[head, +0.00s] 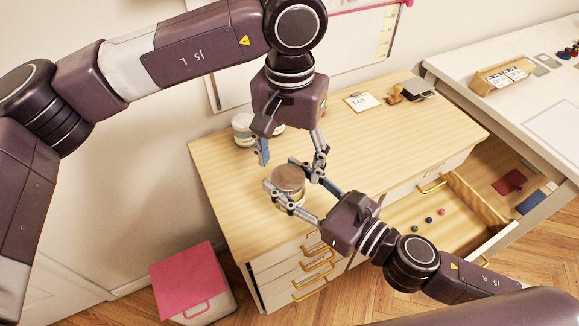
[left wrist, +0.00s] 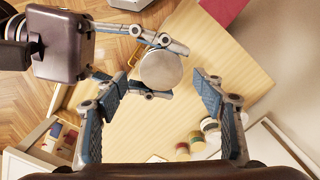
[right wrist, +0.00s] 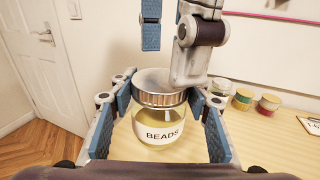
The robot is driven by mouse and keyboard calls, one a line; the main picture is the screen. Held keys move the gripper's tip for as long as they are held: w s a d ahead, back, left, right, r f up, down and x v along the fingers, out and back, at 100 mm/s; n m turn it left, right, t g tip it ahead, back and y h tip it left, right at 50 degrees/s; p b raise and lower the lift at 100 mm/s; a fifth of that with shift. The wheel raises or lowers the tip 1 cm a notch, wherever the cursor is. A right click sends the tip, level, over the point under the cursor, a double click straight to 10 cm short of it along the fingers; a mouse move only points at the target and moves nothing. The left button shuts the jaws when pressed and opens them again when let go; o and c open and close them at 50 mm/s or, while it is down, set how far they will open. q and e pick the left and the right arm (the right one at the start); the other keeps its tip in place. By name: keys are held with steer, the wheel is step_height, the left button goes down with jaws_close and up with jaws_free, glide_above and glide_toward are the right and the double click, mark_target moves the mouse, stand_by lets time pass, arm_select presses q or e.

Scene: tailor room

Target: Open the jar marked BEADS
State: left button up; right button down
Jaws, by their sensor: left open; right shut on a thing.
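The jar marked BEADS (right wrist: 162,132) is a clear jar with a white label and a ribbed metal lid (right wrist: 160,88). It stands upright on the wooden dresser top, and its lid is on. In the head view the lid (head: 288,178) shows between the fingers of my right gripper (head: 290,186), which is shut on the jar. My left gripper (head: 291,154) is open above and beside the lid, with its fingers pointing down and apart. In the left wrist view the lid (left wrist: 161,70) lies just beyond the open fingers (left wrist: 164,98), not between them.
Other jars (head: 242,128) stand at the dresser's back left, partly behind my left gripper. A card (head: 361,101) and a stamp lie at the back. An open drawer (head: 420,222) with small coloured balls juts out at the right. A pink-topped box (head: 185,277) stands on the floor.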

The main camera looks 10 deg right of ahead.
arm_select(q)
steer(key=shift+r, duration=0.95)
steer(key=shift+c, duration=0.3)
step_height(320, 180, up, 2)
steer(key=shift+r+m, duration=0.1)
steer(key=shift+m, duration=0.9)
steer(key=shift+a+r+m, duration=0.1)
steer(key=shift+r+m, duration=0.3)
steer(key=shift+m, duration=0.2)
steer(key=shift+f, duration=3.8)
steer(key=c, duration=1.2)
steer(key=shift+n, duration=1.7)
steer(key=o, duration=1.3)
steer(key=shift+c, duration=0.2)
